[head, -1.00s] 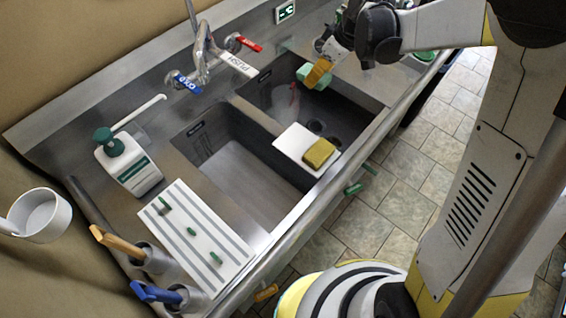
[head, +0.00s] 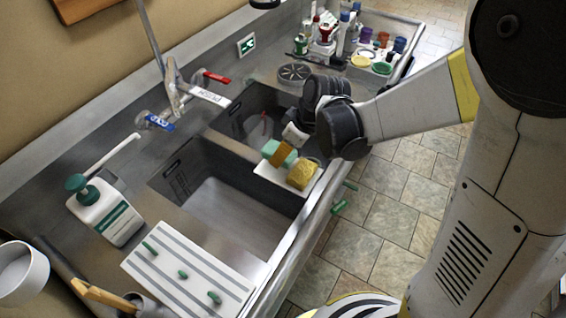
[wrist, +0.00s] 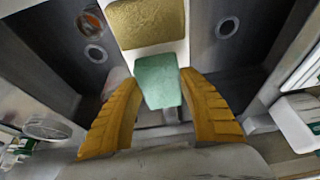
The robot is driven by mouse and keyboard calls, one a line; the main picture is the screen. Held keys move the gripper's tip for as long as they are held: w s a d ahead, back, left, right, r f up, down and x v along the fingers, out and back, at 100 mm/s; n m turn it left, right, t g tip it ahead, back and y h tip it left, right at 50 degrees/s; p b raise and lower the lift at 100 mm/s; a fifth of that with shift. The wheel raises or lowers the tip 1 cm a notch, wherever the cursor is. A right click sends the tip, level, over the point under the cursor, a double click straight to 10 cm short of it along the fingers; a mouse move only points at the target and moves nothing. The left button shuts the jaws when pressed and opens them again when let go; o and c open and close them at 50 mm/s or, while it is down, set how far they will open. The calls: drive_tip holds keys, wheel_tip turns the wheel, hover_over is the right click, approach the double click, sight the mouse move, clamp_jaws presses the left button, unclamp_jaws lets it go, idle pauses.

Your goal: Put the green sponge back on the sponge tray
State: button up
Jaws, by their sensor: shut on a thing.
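The green sponge (head: 278,151) is held between the orange fingers of my gripper (head: 283,153). In the wrist view the sponge (wrist: 158,82) sits squarely between the two fingertips (wrist: 158,78). The white sponge tray (head: 266,172) lies across the sinks near the front rim, with a yellow sponge (head: 303,173) on its right part. The yellow sponge also shows at the top of the wrist view (wrist: 146,22), just beyond the green one. The green sponge is at the tray's back edge in the head view; I cannot tell if it touches the tray.
The left basin (head: 225,205) is empty. The right basin (head: 250,125) lies behind my gripper. A soap bottle (head: 105,210) and a striped white mat (head: 185,268) with green pegs stand left. The tap (head: 175,90) rises behind. Cups and bottles crowd the far counter end.

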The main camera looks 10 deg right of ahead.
drive_tip(key=shift+f+b, duration=0.8)
drive_tip(key=shift+f, duration=1.15)
drive_tip(key=shift+f, duration=0.1)
drive_tip(key=o, duration=1.3)
drive_tip(key=shift+o, duration=0.2)
